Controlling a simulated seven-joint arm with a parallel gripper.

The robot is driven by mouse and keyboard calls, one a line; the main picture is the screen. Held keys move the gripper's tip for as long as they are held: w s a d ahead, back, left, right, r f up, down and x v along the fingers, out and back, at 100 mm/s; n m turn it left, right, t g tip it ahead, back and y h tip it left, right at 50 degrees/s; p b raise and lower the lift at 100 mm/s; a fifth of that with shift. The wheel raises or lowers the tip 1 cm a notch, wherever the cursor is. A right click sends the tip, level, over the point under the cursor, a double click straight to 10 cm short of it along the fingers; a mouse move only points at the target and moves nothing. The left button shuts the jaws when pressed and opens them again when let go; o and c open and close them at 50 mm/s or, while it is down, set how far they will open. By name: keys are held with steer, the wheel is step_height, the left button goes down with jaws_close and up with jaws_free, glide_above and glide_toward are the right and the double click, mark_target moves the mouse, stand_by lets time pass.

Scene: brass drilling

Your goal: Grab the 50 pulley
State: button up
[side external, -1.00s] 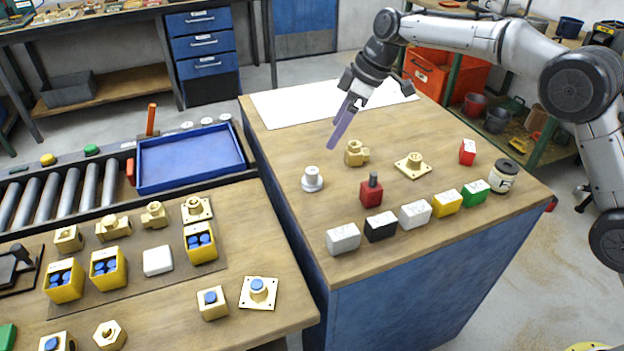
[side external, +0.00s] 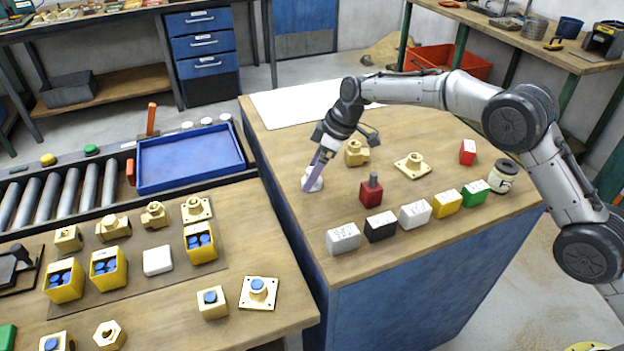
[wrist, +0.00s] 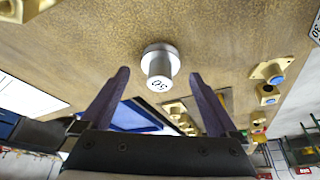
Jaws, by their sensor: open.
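The 50 pulley (wrist: 160,65) is a silver-white stepped cylinder with a wide round base and a narrower top marked "50". It stands upright on the wooden table, and in the side view (side external: 312,185) it shows partly behind my fingers. My gripper (side external: 314,174) is tilted down at the pulley. In the wrist view its two purple fingers (wrist: 160,76) are spread wide, one to each side of the pulley, with a gap on both sides. The gripper is open and holds nothing.
A brass fitting (side external: 356,153) stands close to the right of the gripper, and a red block with a dark post (side external: 371,190) is nearer the front. A row of coloured blocks, including a black one (side external: 380,227), lines the front edge. A brass flange (side external: 413,166) lies further right.

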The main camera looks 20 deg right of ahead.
steer(key=shift+w+a+f, duration=0.15)
steer(key=shift+f, duration=0.35)
jaws_close()
steer(key=shift+r, duration=0.1)
